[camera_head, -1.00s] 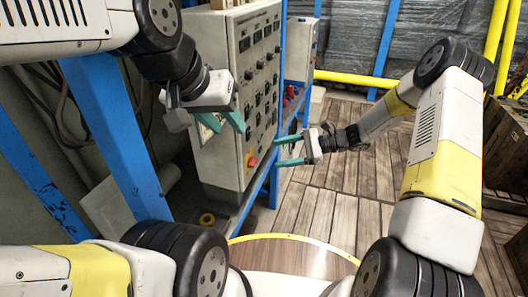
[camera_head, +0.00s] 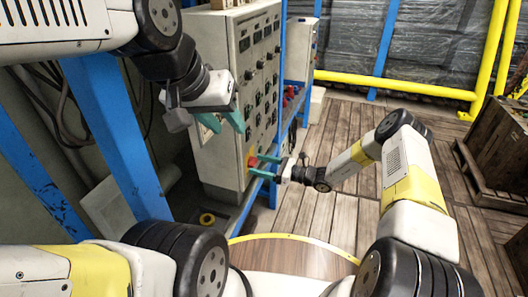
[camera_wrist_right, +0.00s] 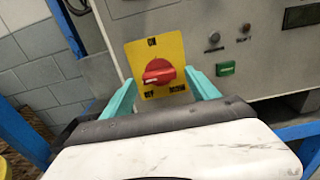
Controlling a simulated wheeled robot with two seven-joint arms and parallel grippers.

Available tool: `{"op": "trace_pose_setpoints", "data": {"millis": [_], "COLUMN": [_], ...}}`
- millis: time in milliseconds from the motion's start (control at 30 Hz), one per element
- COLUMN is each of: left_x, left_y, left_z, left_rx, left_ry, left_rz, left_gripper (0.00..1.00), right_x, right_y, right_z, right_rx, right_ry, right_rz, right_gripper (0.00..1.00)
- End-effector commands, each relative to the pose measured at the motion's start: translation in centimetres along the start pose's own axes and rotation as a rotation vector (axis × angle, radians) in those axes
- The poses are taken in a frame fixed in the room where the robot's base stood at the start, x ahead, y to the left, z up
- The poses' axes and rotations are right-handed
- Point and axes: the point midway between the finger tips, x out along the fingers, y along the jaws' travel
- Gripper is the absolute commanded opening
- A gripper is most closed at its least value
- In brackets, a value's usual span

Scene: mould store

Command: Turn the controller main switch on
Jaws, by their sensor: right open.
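The main switch is a red rotary knob (camera_wrist_right: 158,72) on a yellow plate (camera_wrist_right: 155,49), on the front of the grey control cabinet. In the right wrist view the plate is marked ON at the top and OFF at lower left; the knob's bar lies roughly sideways, slightly tilted. My right gripper (camera_wrist_right: 161,77) is open, its teal fingers on either side of the knob; whether they touch it cannot be told. In the head view my right gripper (camera_head: 259,165) is close to the cabinet's lower right edge. My left gripper (camera_head: 228,124) is open and empty in front of the cabinet.
The grey cabinet (camera_head: 220,80) carries several dials and displays. A green rocker (camera_wrist_right: 226,69) and small lamps sit right of the switch. A blue frame post (camera_head: 275,185) stands beside the cabinet. A wooden crate (camera_head: 497,140) is at the right. The plank floor between is clear.

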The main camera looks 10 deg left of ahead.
Motion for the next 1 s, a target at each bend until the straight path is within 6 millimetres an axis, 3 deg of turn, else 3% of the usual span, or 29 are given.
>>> {"op": "trace_pose_setpoints", "data": {"millis": [133,400,700,1000], "left_x": [0.00,0.00,0.00,0.00], "left_y": [0.00,0.00,0.00,0.00], "left_z": [0.00,0.00,0.00,0.00], "left_rx": [0.000,0.000,0.000,0.000], "left_ry": [0.000,0.000,0.000,0.000], "left_rz": [0.000,0.000,0.000,0.000], "left_gripper": [0.36,0.36,0.36,0.36], "right_x": [0.96,1.05,1.02,0.99], "right_y": [-0.01,-0.02,-0.02,-0.02], "right_z": [-0.03,-0.01,-0.01,0.00], "right_rx": [0.000,0.000,-0.001,0.035], "right_ry": [0.001,0.001,0.001,0.001], "right_rz": [-0.001,-0.001,0.000,-0.001], "right_gripper": [0.69,0.67,0.08,0.07]}}
